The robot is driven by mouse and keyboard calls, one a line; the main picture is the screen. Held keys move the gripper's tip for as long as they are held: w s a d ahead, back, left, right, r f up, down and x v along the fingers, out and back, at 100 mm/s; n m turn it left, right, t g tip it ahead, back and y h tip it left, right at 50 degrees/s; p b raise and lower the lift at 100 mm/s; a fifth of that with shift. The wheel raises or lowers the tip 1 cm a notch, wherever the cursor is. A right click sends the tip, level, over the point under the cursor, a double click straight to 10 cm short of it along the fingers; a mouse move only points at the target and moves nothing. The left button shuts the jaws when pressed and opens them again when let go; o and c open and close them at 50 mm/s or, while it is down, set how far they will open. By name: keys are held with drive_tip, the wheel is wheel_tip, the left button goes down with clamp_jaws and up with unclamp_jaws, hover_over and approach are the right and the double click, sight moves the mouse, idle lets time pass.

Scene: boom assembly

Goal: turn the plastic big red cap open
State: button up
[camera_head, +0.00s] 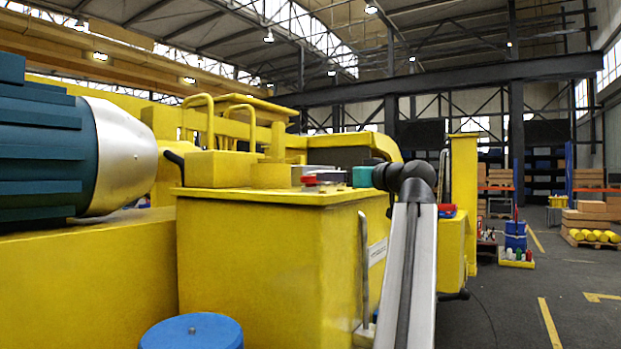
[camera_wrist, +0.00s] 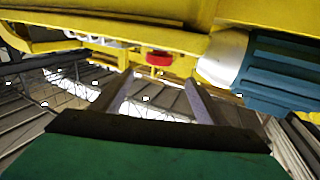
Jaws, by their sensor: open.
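The red cap (camera_head: 309,180) sits on top of the yellow tank (camera_head: 250,250), near its front edge. In the wrist view the red cap (camera_wrist: 160,58) shows beyond the fingertips, in line with the space between them. My gripper (camera_head: 328,178) is at the tank top, just right of the cap in the head view. In the wrist view my gripper (camera_wrist: 161,77) has its two fingers spread, with nothing held between them. I cannot tell the exact gap between the fingertips and the cap. The head view partly hides the fingers against the grey parts behind.
A blue motor with a silver end (camera_head: 120,155) stands at the left. A blue round lid (camera_head: 191,331) is in front of the tank. Yellow handrails (camera_head: 197,115) rise behind. A red and blue item (camera_head: 447,211) lies to the right. Open floor (camera_head: 510,300) is at far right.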

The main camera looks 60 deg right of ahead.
sight(311, 177)
drive_tip(key=p+x, duration=0.4)
drive_tip(key=x, duration=0.8)
drive_tip(key=shift+s+d+r+p, duration=0.1)
drive_tip(key=shift+d+r+p, duration=0.1)
drive_tip(key=shift+p, duration=0.2)
drive_tip(key=shift+x, duration=0.85)
drive_tip(key=shift+f, duration=0.15)
drive_tip(key=shift+c, duration=0.2)
